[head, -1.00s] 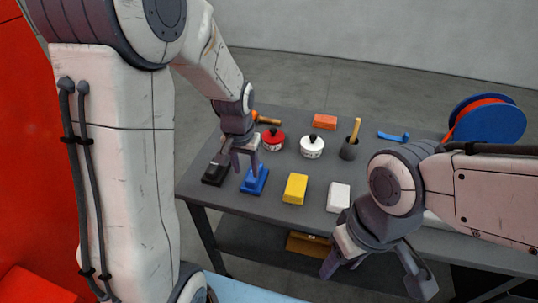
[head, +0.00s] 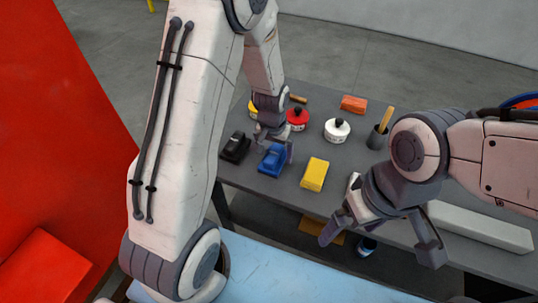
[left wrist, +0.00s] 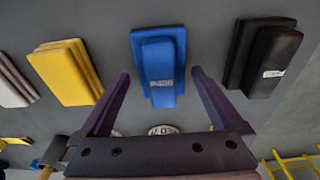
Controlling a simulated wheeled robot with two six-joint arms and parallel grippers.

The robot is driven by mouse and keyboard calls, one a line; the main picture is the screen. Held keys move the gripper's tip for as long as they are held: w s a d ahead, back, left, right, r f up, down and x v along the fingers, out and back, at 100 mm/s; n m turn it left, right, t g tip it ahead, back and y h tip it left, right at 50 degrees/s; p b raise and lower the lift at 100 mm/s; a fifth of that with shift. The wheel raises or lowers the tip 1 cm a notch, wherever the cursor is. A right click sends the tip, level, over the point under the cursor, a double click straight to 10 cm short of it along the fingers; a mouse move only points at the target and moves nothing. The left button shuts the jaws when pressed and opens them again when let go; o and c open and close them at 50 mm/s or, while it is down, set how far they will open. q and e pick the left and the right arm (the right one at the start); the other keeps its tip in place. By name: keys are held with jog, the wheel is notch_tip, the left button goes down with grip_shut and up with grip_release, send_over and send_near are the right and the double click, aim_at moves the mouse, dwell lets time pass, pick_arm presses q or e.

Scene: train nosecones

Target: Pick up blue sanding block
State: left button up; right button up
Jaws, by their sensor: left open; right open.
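The blue sanding block (head: 273,163) lies on the dark table between a black block (head: 236,147) and a yellow block (head: 314,174). In the left wrist view the blue block (left wrist: 158,60) has a raised grip with a white label. My left gripper (head: 274,142) is open at the blue block and partly covers its far end in the head view. In the left wrist view its two fingertips (left wrist: 160,76) lie on either side of the blue block, with gaps to it. My right gripper (head: 382,244) is open and empty near the table's front edge.
Red-lidded (head: 298,118) and white (head: 337,129) pots, an orange block (head: 354,104) and a dark cup (head: 378,137) with a wooden handle stand farther back. A long pale bar (head: 480,227) lies at the right. A red panel (head: 60,120) is at far left.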

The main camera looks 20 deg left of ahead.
pick_arm(q)
jog(key=shift+f, duration=0.85)
jog(key=shift+a, duration=0.1)
jog(key=shift+c, duration=0.3)
jog(key=c, duration=1.4)
jog(key=shift+r, duration=0.15)
